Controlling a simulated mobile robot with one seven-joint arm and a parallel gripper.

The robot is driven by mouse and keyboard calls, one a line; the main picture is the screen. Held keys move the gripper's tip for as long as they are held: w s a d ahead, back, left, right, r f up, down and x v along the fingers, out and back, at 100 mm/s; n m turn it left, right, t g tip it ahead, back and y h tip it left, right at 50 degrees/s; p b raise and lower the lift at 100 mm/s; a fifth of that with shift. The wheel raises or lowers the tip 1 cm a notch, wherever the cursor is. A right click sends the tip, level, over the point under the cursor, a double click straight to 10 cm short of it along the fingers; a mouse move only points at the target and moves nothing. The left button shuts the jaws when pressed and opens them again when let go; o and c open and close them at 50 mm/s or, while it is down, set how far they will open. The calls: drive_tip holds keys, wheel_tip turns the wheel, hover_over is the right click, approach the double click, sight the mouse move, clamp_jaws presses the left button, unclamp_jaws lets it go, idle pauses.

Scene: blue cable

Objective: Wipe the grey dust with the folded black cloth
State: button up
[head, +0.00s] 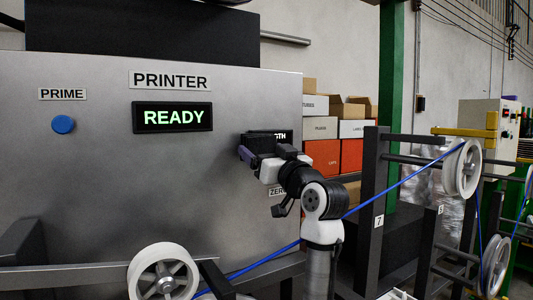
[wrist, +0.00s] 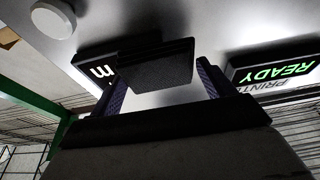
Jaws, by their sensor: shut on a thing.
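The folded black cloth (wrist: 158,66) shows in the wrist view as a flat dark textured pad between my two purple fingers. My gripper (wrist: 163,82) is shut on it. In the head view my gripper (head: 252,155) is up at the right part of the printer's grey front panel (head: 100,200), in front of a dark display. In the wrist view the cloth overlaps that display (wrist: 98,72), where a lit "m" shows. I cannot tell whether the cloth touches the panel. No grey dust can be made out in either view; the gripper and cloth hide part of the panel.
A blue PRIME button (head: 63,124) and a lit READY display (head: 172,117) are on the panel to the left. A white round knob (wrist: 52,18) is near the cloth. A blue cable (head: 400,180) runs over white pulleys (head: 462,168) below and right of my arm.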

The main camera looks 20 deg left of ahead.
drive_tip(key=shift+s+d+b, duration=0.4)
drive_tip(key=shift+s+d, duration=0.5)
drive_tip(key=shift+d, duration=0.3)
drive_tip(key=shift+s+d+b, duration=0.35)
drive_tip(key=shift+s+d, duration=0.55)
drive_tip(key=shift+d, duration=0.25)
drive_tip(key=shift+s+d+b, duration=0.3)
drive_tip(key=shift+s+d, duration=0.65)
drive_tip(key=shift+d, duration=0.2)
